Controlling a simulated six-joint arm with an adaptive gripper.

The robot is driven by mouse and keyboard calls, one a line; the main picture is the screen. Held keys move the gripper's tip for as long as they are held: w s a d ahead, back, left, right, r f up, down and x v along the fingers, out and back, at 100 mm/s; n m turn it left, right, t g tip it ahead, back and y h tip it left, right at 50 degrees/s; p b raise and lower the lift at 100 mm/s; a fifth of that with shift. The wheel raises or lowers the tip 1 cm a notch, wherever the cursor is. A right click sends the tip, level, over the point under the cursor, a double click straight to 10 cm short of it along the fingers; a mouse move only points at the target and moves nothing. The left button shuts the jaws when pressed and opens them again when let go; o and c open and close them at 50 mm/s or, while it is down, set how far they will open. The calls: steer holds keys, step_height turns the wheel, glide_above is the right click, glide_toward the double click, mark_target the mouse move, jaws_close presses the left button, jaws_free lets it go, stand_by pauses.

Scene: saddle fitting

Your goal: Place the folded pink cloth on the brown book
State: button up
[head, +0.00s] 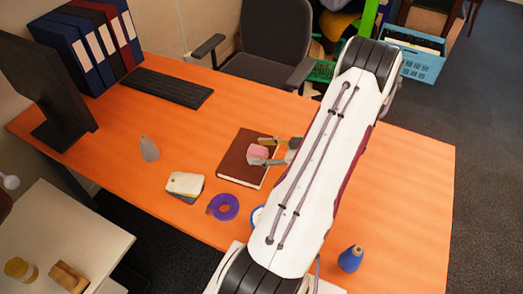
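The brown book (236,163) lies flat on the orange desk, left of my arm. The small folded pink cloth (258,152) is over the book's cover in the picture, between the two fingers of my gripper (262,151). The fingers are spread about the cloth's width, one on its far side and one on its near side. From this angle I cannot tell whether they press on the cloth or stand just clear of it. I also cannot tell whether the cloth rests on the book or is slightly above it. My arm hides part of the desk right of the book.
Left of the book are a grey cone (149,149), a stack of cards or pads (186,185) and a purple tape roll (223,207). A blue cone (351,259) stands at the near right. A keyboard (168,87) and binders (88,45) are at the back. The desk's right side is clear.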

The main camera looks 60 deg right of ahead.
steer(key=shift+r, duration=0.15)
steer(key=v, duration=1.2)
steer(key=shift+a, duration=0.1)
steer(key=shift+w, duration=0.1)
stand_by(0.9)
